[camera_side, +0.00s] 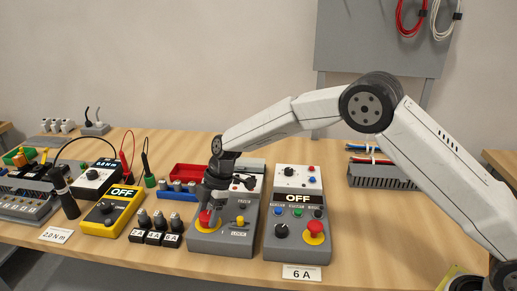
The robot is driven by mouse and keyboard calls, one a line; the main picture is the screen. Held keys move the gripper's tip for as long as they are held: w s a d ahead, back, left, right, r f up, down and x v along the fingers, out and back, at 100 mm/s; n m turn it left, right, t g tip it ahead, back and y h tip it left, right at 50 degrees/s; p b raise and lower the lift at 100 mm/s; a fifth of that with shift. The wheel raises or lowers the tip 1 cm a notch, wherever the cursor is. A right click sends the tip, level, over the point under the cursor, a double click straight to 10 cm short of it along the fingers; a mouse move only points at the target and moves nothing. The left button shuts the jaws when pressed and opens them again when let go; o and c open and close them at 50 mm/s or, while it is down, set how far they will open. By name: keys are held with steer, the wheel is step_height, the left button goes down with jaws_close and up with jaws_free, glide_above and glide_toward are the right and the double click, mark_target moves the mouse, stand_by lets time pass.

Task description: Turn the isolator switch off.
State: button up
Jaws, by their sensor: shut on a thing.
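The isolator switch is a red handle (205,218) on a yellow round plate, on the sloped front of a grey box (232,243) near the middle of the bench. My gripper (211,204) reaches down from above onto this handle and is shut on it. The fingers cover much of the handle, so its exact angle is hard to tell. A small yellow part (240,220) and a "LOCK" label sit to the right on the same box. My wrist hides part of the box's upper panel.
A grey control box (297,245) with an "OFF" display and a red mushroom button stands close on the right. Small black weights or plugs (154,238) and a yellow "OFF" unit (110,220) stand to the left.

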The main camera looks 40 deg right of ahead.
steer(key=o, duration=1.3)
steer(key=shift+v, duration=3.95)
steer(key=s+d+f+m+t+h, duration=0.1)
steer(key=s+d+m, duration=0.5)
steer(key=s, duration=0.2)
steer(key=s+d+f+m+h, duration=0.1)
steer(key=s+d+m+h, duration=0.1)
steer(key=s+d+m, duration=0.4)
steer(key=s+d+f+m+t+h, duration=0.1)
steer(key=s+d+m, duration=0.5)
steer(key=s, duration=0.6)
steer(key=shift+d+t+h, duration=0.25)
steer(key=shift+t+h, duration=0.05)
